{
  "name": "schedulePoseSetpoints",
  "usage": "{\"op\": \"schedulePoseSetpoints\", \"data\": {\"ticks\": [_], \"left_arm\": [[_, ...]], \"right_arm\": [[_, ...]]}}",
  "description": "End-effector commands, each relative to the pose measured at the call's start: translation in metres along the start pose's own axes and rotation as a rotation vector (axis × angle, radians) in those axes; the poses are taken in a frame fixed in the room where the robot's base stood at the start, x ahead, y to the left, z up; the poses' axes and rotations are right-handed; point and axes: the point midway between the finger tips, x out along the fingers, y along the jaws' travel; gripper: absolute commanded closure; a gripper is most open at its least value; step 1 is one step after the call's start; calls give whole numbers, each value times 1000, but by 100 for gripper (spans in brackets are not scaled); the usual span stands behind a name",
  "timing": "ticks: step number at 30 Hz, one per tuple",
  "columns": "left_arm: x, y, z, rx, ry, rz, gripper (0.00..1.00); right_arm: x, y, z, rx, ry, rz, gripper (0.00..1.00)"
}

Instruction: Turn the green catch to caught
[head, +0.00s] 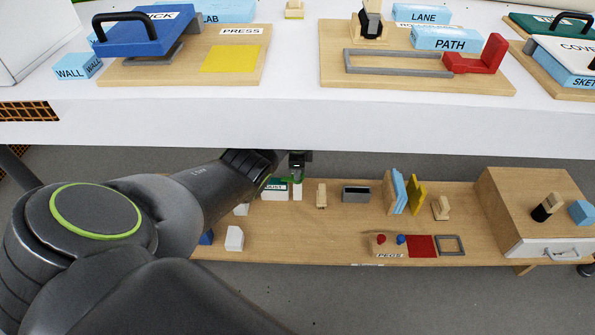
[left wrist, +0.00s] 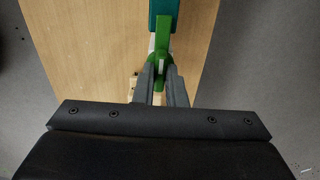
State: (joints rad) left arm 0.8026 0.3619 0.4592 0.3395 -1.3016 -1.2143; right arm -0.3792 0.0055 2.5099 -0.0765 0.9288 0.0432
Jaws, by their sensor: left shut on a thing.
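The green catch (left wrist: 163,37) shows in the left wrist view as a narrow bright green bar, lying roughly lengthwise in the picture. My left gripper (left wrist: 161,72) is shut on its near end, one dark finger on each side. A teal part (left wrist: 164,10) lies beyond it at the top edge. In the head view my left gripper (head: 298,168) is low, under the front edge of the white table, above the low wooden bench. The catch is mostly hidden there, and I cannot read its caught mark. My right gripper is not in view.
The low bench (head: 335,225) holds small wooden blocks, a grey box (head: 356,194), blue and yellow panels and a drawer cabinet (head: 520,210) at right. The white table (head: 290,112) overhangs above my left gripper. Grey floor lies in front of the bench.

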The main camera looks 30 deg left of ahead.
Motion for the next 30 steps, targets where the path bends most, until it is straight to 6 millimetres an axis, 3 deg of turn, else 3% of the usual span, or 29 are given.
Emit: {"op": "schedulePoseSetpoints", "data": {"ticks": [1,6,19,30], "left_arm": [[0,0,-1,3,2,-1,87],[0,0,-1,2,1,-1,67],[0,0,0,-52,0,0,67],[1,0,0,-381,0,0,67]], "right_arm": [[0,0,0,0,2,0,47],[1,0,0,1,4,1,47],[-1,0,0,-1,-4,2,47],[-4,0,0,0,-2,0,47]]}}
